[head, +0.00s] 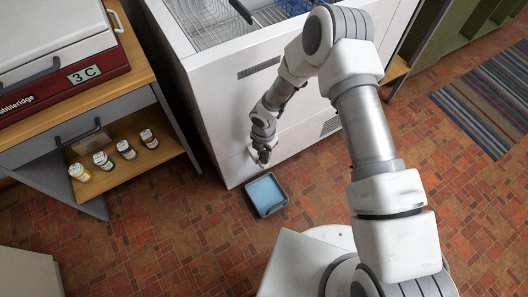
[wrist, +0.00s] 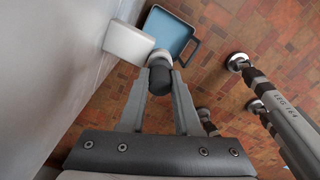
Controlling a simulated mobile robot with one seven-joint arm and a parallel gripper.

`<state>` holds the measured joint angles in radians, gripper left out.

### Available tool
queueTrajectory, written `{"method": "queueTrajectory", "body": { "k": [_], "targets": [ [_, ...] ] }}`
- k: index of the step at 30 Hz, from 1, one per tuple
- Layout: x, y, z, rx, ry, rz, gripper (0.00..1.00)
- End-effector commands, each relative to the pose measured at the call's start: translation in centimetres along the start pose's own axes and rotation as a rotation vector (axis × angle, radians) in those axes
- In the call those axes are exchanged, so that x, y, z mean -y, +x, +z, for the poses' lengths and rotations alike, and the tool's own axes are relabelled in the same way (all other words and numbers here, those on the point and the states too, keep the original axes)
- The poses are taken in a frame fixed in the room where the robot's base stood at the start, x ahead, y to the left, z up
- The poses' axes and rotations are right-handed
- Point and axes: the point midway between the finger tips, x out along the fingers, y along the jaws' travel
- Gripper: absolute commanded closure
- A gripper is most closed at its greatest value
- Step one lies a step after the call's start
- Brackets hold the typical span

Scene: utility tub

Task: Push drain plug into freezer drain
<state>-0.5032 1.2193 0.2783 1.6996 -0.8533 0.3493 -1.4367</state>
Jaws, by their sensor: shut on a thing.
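The white chest freezer (head: 215,105) stands in front of me. My gripper (head: 263,157) is low at its front wall; in the wrist view its fingers (wrist: 160,82) close from both sides on a dark, round drain plug (wrist: 159,80). A pale round drain fitting (wrist: 160,56) is just beyond the plug, and the two look touching or nearly so. I cannot tell whether the plug is inside it. A white flap (wrist: 128,43) sticks out from the freezer wall beside the fitting. In the head view my gripper hides the plug and most of the drain.
A blue tray (head: 267,193) with a dark rim lies on the brick-patterned floor below my gripper. A shelf unit (head: 148,152) with several small bottles stands at left, under a red and white machine (head: 60,50). A striped rug (head: 490,100) lies at right.

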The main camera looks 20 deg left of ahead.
Motion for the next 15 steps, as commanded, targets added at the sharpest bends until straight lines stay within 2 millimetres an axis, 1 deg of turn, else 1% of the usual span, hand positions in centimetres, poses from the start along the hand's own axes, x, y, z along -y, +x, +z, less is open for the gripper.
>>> {"method": "queueTrajectory", "body": {
  "k": [15],
  "targets": [
    [-0.01, 1.17, 0.0, 0.0, 0.0, 0.0, 1.0]
  ]
}}
